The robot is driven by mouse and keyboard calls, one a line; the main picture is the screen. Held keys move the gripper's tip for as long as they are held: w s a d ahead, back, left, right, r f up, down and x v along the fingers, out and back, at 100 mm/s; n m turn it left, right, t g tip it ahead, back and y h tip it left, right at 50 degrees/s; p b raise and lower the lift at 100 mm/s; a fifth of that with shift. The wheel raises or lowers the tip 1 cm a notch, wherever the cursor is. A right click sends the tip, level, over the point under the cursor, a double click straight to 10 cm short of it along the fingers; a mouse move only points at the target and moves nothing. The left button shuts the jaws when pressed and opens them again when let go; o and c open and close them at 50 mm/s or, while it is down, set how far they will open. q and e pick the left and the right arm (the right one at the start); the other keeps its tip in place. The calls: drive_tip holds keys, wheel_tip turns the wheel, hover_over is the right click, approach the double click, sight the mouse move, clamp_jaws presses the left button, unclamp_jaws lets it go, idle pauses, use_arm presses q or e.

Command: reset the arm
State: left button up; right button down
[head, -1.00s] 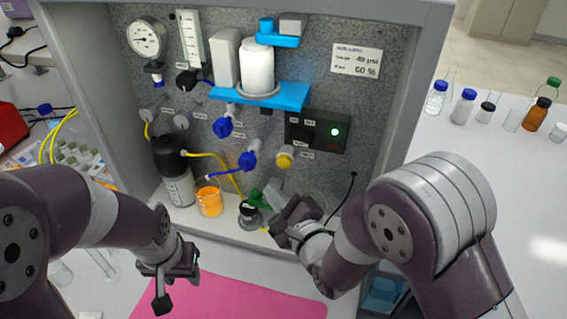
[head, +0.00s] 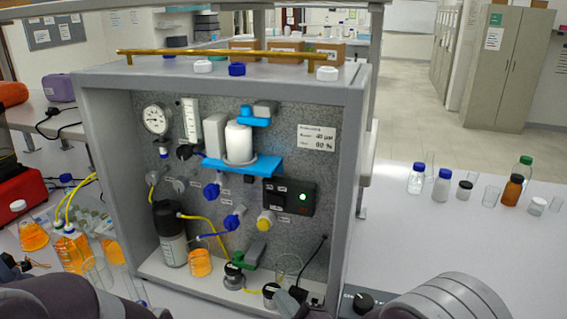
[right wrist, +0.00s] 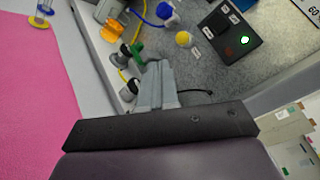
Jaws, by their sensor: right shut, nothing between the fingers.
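The membrane rig (head: 352,140) is a grey cabinet with a speckled panel. My right gripper (right wrist: 157,85) is shut and empty in the right wrist view, in front of the rig's lower part.
A green-handled valve (head: 250,256), an orange beaker (head: 200,263) and a dark bottle (head: 169,235) stand inside the rig. Orange flasks (head: 32,235) stand at the left. Several bottles (head: 442,187) stand on the right bench, with free room in front.

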drive_tip(key=s+d+f+n+g+h, duration=0.2)
drive_tip(key=f+n+g, duration=0.2)
drive_tip(key=f+n, duration=0.25)
drive_tip(key=s+d+f+n+g+h, duration=0.25)
drive_tip(key=f+n+g, duration=0.2)
drive_tip(key=n, duration=0.25)
use_arm(q)
drive_tip(key=shift+w+a+f, duration=0.1)
drive_tip(key=shift+w+a, duration=0.25)
drive_tip(key=shift+w, duration=0.35)
use_arm(e)
drive_tip(key=s+d+r+n+g+h, duration=0.1)
drive_tip(key=s+d+r+n+g, duration=0.1)
drive_tip(key=d, duration=0.4)
drive_tip(key=s+d+r+n+g+h, duration=0.1)
drive_tip(key=s+d+n+g+h, duration=0.1)
drive_tip(key=s+d+n+g, duration=0.1)
drive_tip(key=s+d+n, duration=0.1)
drive_tip(key=s+d, duration=0.1)
drive_tip(key=d, duration=0.1)
drive_tip(key=shift+s+d+r+n, duration=0.2)
drive_tip(key=shift+d+r+n, duration=0.15)
drive_tip(key=shift+d+r, duration=0.05)
